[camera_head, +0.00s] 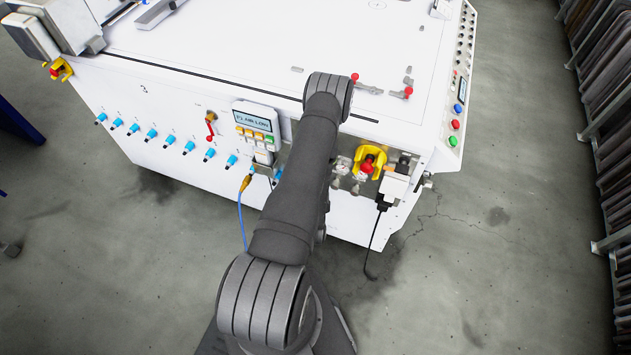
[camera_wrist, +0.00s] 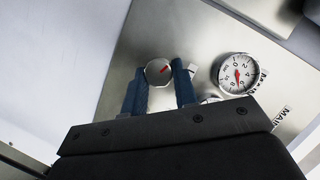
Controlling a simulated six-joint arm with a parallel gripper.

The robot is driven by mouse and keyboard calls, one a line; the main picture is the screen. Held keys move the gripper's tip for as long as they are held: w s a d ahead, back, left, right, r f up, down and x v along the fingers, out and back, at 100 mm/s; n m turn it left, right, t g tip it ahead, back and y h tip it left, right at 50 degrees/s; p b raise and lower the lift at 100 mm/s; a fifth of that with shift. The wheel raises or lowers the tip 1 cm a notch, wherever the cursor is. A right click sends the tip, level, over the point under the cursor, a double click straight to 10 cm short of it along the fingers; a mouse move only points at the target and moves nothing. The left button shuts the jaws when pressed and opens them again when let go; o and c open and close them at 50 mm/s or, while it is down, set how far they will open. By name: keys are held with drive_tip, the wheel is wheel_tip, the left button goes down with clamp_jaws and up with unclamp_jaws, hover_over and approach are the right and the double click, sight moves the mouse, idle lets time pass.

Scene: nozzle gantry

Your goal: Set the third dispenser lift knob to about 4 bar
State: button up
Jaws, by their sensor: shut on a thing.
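In the wrist view, my gripper (camera_wrist: 157,77) has its two blue fingers on either side of a round silver knob (camera_wrist: 159,70) with a red mark on its face, and is shut on it. A round white gauge (camera_wrist: 231,82) with a red needle is to the right of the knob. Its digits are small and tilted, so I cannot read the value surely. No dispenser number shows there. In the head view my arm hides the gripper and this knob.
In the head view a row of blue knobs (camera_head: 151,134) runs along the white machine's front (camera_head: 150,101). A keypad with display (camera_head: 257,124), a red-handled valve (camera_head: 210,124) and a yellow-and-red switch (camera_head: 368,163) are on the front. A blue cable (camera_head: 241,215) hangs down.

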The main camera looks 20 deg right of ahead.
drive_tip(key=shift+s+f+m+t, duration=0.15)
drive_tip(key=shift+m+t, duration=0.6)
drive_tip(key=shift+m, duration=0.8)
drive_tip(key=shift+w+f+m+t, duration=0.15)
drive_tip(key=shift+m+t, duration=0.6)
drive_tip(key=shift+m, duration=0.8)
drive_tip(key=shift+s+m, duration=0.1)
drive_tip(key=shift+m, duration=0.2)
drive_tip(key=o, duration=1)
drive_tip(key=v, duration=0.7)
drive_tip(key=shift+s, duration=0.3)
drive_tip(key=shift+w, duration=0.1)
